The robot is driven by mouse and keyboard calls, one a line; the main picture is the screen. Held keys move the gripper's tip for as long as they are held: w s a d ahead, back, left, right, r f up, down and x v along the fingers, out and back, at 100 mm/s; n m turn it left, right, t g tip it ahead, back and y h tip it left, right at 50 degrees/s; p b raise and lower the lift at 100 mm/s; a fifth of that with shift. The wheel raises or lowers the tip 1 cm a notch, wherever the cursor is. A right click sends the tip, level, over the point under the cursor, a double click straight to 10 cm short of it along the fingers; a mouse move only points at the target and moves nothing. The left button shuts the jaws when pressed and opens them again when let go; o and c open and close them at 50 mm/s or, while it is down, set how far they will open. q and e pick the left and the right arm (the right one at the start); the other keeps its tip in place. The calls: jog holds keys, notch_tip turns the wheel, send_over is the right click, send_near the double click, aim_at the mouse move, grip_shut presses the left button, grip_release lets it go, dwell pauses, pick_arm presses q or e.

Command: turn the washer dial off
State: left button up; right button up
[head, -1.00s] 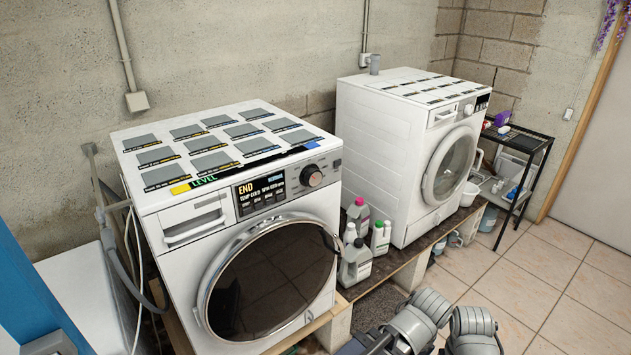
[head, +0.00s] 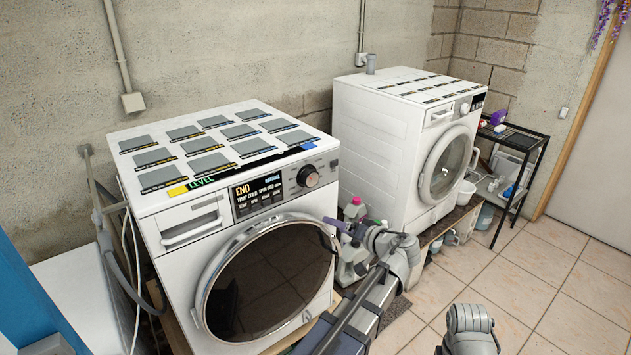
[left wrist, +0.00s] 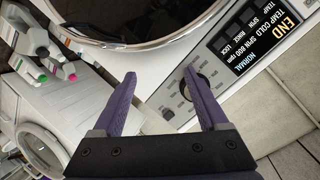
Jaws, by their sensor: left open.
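My left gripper (head: 338,225) is open and empty, to the right of the door and lower than the dial in the head view. In the left wrist view its two purple fingers (left wrist: 159,76) are spread. The right-hand finger partly hides the dial (left wrist: 209,88) there, and I cannot tell whether they touch. My right gripper is not in view.
A second white machine (head: 380,145) stands to the right. Bottles (head: 352,262) stand between the machines, partly behind my left arm. A black rack (head: 530,150) stands in the far corner. The tiled floor (head: 560,290) at right is clear.

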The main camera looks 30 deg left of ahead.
aim_at(313, 179)
pick_arm(q)
jog(key=o, duration=0.3)
jog(key=w+a+r+y, duration=0.1)
jog(key=r, duration=0.1)
jog(key=w+a+r+y, duration=0.1)
jog(key=r, duration=0.1)
jog(key=w+a+r+n+t+y, duration=0.1)
jog(key=a+r, duration=0.1)
jog(key=shift+w+r, duration=0.25)
jog(key=shift+w, duration=0.05)
jog(key=shift+t, duration=0.3)
jog(key=shift+r+x, duration=0.25)
jog(key=shift+x, duration=1.75)
jog(key=shift+r+x, duration=0.2)
jog(key=shift+x, duration=1.8)
jog(key=shift+c, duration=0.3)
jog(key=c, duration=1.3)
